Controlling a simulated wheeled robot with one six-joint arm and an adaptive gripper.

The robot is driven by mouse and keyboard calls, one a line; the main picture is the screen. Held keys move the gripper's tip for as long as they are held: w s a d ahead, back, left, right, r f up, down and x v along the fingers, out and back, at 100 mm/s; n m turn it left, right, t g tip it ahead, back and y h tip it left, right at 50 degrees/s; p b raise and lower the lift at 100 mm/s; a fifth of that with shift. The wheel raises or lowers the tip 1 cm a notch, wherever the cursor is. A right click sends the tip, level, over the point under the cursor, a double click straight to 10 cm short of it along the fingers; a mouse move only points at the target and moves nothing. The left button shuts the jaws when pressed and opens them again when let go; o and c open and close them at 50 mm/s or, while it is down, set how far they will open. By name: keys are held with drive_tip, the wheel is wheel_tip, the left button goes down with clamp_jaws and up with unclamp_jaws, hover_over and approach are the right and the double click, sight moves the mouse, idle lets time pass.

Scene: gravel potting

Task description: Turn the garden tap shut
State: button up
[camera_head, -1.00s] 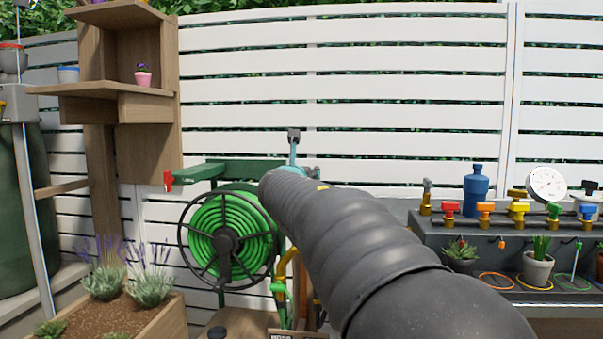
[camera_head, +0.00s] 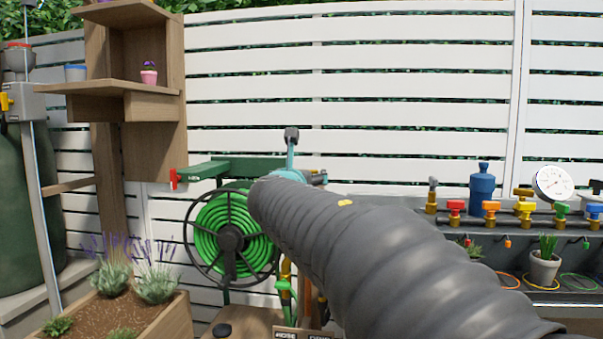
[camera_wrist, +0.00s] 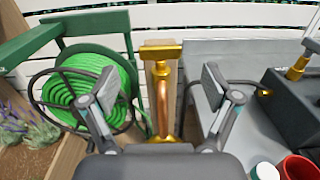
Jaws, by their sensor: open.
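The garden tap shows in the wrist view as a brass T-shaped handle (camera_wrist: 161,48) at the top of a wooden post, with a copper pipe (camera_wrist: 163,102) below it. The handle's bar lies crosswise in the picture. My gripper (camera_wrist: 159,88) is open, with one finger on each side of the post in this view. Nothing is between the fingers that I can see touching them, and the handle appears beyond the fingertips. In the head view my dark arm covers most of the gripper and the tap's handle.
A green hose reel (camera_head: 230,237) stands left of the post. A grey bench (camera_head: 440,232) with several coloured valves and a gauge (camera_head: 553,183) is at right. A planter (camera_head: 165,315) is at lower left. A red cup (camera_wrist: 299,167) shows at lower right in the wrist view.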

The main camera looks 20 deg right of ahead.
drive_tip(key=shift+v, duration=2.15)
